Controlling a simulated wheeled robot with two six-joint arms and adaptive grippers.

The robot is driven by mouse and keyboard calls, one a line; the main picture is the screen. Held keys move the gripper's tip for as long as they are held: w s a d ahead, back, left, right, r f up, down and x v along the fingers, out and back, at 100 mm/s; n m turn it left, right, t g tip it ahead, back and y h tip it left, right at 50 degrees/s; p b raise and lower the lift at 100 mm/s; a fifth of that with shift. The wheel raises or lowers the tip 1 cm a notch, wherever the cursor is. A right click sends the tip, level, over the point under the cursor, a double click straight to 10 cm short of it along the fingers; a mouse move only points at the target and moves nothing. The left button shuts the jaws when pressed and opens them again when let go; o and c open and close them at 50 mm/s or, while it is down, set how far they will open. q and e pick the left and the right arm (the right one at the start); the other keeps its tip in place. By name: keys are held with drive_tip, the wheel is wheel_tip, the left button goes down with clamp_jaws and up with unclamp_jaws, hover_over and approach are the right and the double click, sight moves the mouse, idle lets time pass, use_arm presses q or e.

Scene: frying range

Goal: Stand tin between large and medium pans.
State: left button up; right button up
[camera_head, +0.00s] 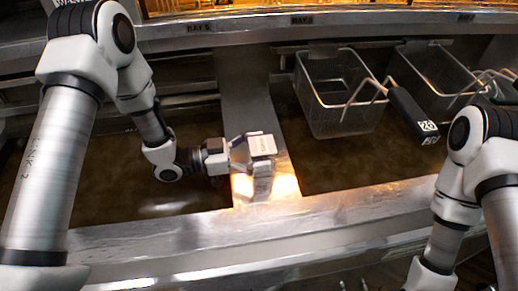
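I see no pans and nothing I can make out as a tin. My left gripper (262,168) is over the metal divider between two dark frying wells, near the front ledge. A pale block with small dark lettering shows at its end; I cannot tell whether it is part of the gripper or something held.
A wire fry basket (337,108) with a black handle (412,114) hangs over the right well. Another basket (437,78) is further right. The metal front ledge (330,212) looks clear. The left well (110,170) has no basket in view.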

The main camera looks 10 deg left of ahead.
use_arm(q)
drive_tip(key=shift+r, duration=0.1)
drive_tip(key=shift+r, duration=0.2)
drive_tip(key=shift+s+a+f, duration=0.1)
drive_tip(key=shift+a, duration=0.2)
drive_tip(key=v, duration=1.1)
drive_tip(key=shift+s+b, duration=0.15)
drive_tip(key=shift+b, duration=0.15)
use_arm(e)
drive_tip(key=shift+f, duration=0.25)
use_arm(q)
drive_tip(key=shift+a, duration=0.15)
use_arm(e)
drive_tip(key=shift+c, duration=0.3)
idle(0.6)
